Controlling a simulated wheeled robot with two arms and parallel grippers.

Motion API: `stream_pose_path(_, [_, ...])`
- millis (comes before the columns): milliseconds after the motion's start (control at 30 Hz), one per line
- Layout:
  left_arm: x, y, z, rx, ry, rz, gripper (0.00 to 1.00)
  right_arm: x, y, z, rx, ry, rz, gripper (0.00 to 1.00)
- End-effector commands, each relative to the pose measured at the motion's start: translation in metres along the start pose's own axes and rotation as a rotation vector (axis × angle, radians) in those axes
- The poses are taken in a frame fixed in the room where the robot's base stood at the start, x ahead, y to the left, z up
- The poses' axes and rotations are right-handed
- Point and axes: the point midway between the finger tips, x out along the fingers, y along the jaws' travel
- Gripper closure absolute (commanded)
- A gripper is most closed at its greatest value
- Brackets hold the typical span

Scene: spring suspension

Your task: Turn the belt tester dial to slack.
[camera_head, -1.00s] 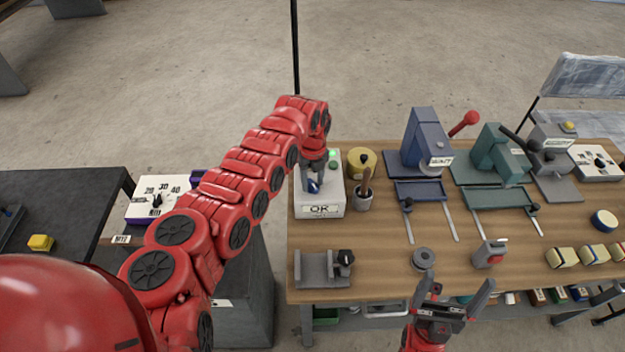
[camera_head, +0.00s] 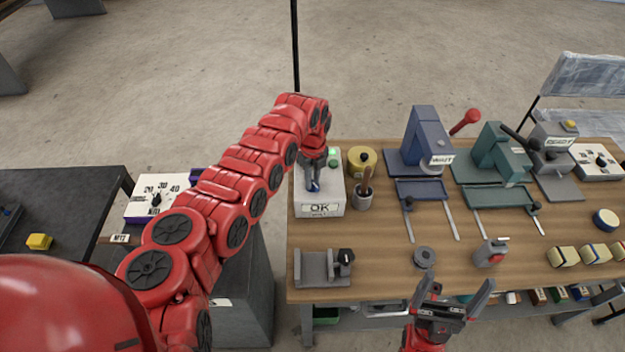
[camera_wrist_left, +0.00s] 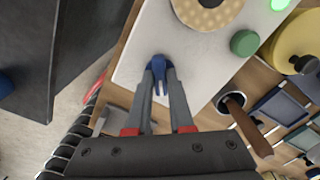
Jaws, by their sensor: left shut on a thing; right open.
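A white box (camera_head: 334,204) with a front label reading "OK" stands at the left end of the wooden bench. My left gripper (camera_head: 314,184) points down over its top and is shut on a small blue knob (camera_wrist_left: 159,66). The left wrist view shows the fingers on either side of the knob, with part of it projecting between them. The fingers hide any markings beside the knob. A lit green lamp (camera_wrist_left: 280,4), a green button (camera_wrist_left: 244,43) and a tan perforated disc (camera_wrist_left: 207,10) are on the same top. My right gripper (camera_head: 454,298) is open and empty at the bench's front edge.
A cup with a wooden-handled tool (camera_head: 363,198) and a yellow round container (camera_head: 361,160) stand close right of the box. A grey bracket (camera_head: 322,267) lies in front. Blue (camera_head: 425,140) and green (camera_head: 500,155) machines stand further right. A white dial panel (camera_head: 150,190) is at left.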

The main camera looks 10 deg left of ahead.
Motion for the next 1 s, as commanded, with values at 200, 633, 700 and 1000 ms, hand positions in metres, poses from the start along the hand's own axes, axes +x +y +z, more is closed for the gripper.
stream_pose_path(200, [0.002, 0.000, 0.000, -0.192, 0.000, -0.001, 1.00, -0.009, 0.000, 0.001, 0.000, 0.000, 0.000, 0.01])
stream_pose_path(633, [0.002, 0.000, -0.001, -0.601, 0.002, 0.002, 1.00, -0.022, -0.001, 0.004, 0.000, 0.000, 0.000, 0.01])
stream_pose_path(700, [0.002, 0.000, 0.000, -0.667, 0.001, 0.000, 1.00, -0.025, -0.001, 0.004, 0.000, 0.000, 0.000, 0.01])
stream_pose_path(1000, [0.003, 0.000, 0.000, -0.952, 0.001, -0.001, 1.00, -0.038, -0.002, 0.006, 0.000, 0.000, 0.000, 0.01])
